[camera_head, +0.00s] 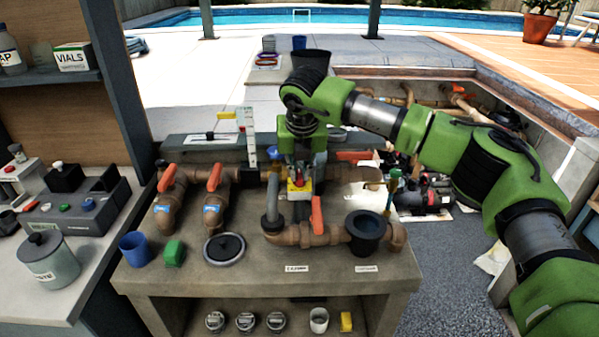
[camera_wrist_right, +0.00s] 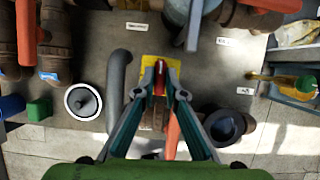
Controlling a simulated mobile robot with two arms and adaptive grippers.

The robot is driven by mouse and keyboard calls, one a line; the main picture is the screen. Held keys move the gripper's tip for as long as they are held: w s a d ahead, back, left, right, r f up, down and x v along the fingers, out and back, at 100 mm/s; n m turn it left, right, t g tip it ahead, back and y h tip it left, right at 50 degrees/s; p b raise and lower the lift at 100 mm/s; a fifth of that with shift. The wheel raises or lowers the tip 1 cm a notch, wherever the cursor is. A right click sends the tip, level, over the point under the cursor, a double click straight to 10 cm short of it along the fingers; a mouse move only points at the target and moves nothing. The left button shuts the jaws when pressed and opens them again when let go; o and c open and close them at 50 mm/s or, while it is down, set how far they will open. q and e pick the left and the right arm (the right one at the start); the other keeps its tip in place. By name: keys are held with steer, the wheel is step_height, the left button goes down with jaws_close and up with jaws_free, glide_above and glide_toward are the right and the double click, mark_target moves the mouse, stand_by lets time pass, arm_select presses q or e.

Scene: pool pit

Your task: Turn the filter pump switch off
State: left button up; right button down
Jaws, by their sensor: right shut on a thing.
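The filter pump switch is a yellow plate (camera_head: 299,194) with a red handle, among the pipes on the stone bench. In the wrist view the yellow plate (camera_wrist_right: 150,62) lies straight ahead, with the red handle (camera_wrist_right: 160,72) at its middle. My right gripper (camera_head: 300,178) reaches down onto it from above. In the wrist view its two fingers (camera_wrist_right: 161,88) close in on both sides of the red handle and hold it. The fingers and wrist partly hide the switch in the head view. My left gripper is not in view.
Brown pipes with orange valve handles (camera_head: 317,214) stand close around the switch. A dark cup-shaped fitting (camera_head: 366,228) is to the right. A round lid (camera_head: 224,248), a blue cup (camera_head: 135,247) and a green block (camera_head: 174,252) lie at the bench's front left.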

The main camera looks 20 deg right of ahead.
steer(key=shift+d+f+n+y+b, duration=0.1)
steer(key=shift+f+n+y+b, duration=0.1)
steer(key=shift+n+y+b, duration=0.45)
steer(key=shift+n+b, duration=0.4)
steer(key=shift+n, duration=0.75)
steer(key=shift+d+r+n+y, duration=0.15)
steer(key=shift+n+y, duration=0.4)
steer(key=shift+n, duration=0.35)
steer(key=shift+n+y, duration=0.3)
steer(key=shift+n, duration=0.6)
steer(key=n+p, duration=0.1)
steer(key=n, duration=0.1)
steer(key=shift+r+n+g+y, duration=0.15)
steer(key=shift+n+g+y, duration=0.25)
steer(key=n+y+p, duration=0.1)
steer(key=n+p, duration=0.1)
steer(key=shift+w+d+n+g, duration=0.1)
steer(key=shift+n+g, duration=0.2)
steer(key=shift+g, duration=0.1)
steer(key=shift+w+n+g+y+p, duration=0.1)
steer(key=shift+n+g+y+p, duration=0.2)
steer(key=shift+n+p, duration=0.65)
steer(key=shift+n+g+y+p, duration=0.1)
steer(key=shift+n+g+p, duration=0.3)
steer(key=shift+n, duration=0.95)
